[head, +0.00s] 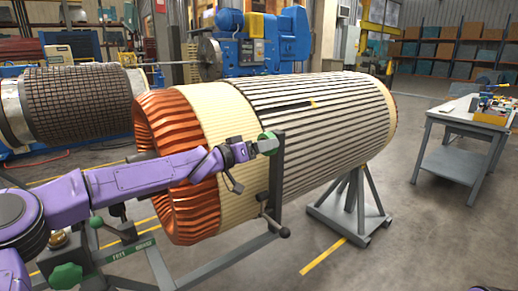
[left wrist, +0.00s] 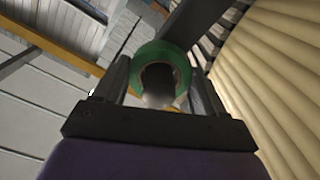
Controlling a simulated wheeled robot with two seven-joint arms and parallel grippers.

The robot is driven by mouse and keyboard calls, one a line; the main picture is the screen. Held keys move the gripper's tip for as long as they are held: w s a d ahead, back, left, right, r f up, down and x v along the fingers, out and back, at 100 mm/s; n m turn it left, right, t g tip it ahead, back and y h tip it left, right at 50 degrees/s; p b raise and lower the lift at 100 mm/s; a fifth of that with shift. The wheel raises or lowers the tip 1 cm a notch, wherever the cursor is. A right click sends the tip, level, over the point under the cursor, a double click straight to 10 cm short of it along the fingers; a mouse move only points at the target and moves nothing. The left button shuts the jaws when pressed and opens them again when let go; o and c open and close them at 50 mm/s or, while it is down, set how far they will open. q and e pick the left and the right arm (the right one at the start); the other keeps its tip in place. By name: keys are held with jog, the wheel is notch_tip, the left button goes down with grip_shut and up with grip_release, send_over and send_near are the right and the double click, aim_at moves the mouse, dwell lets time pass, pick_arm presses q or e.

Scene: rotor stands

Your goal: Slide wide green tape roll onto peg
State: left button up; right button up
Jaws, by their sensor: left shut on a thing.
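The wide green tape roll (head: 268,143) is at the tip of my left gripper (head: 254,148), beside the top of a dark upright post (head: 276,182). In the left wrist view the green roll (left wrist: 163,50) shows as a ring between the two fingers of my left gripper (left wrist: 165,92), which is shut on it. A grey rounded shape shows in the ring's opening. I cannot tell whether it is the peg or how far the roll is on it. The peg is not clearly visible in the head view. My right gripper is out of view.
A large rotor (head: 310,120) with copper windings (head: 170,120) lies just behind the post. A stand with green knobs (head: 67,276) is at the lower left. A second rotor (head: 75,100) is at the left. A workbench (head: 455,125) stands at the right, with open floor before it.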

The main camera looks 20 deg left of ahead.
pick_arm(q)
jog(key=o, duration=1.1)
jog(key=shift+c, duration=0.2)
jog(key=shift+s, duration=0.1)
jog(key=v, duration=0.9)
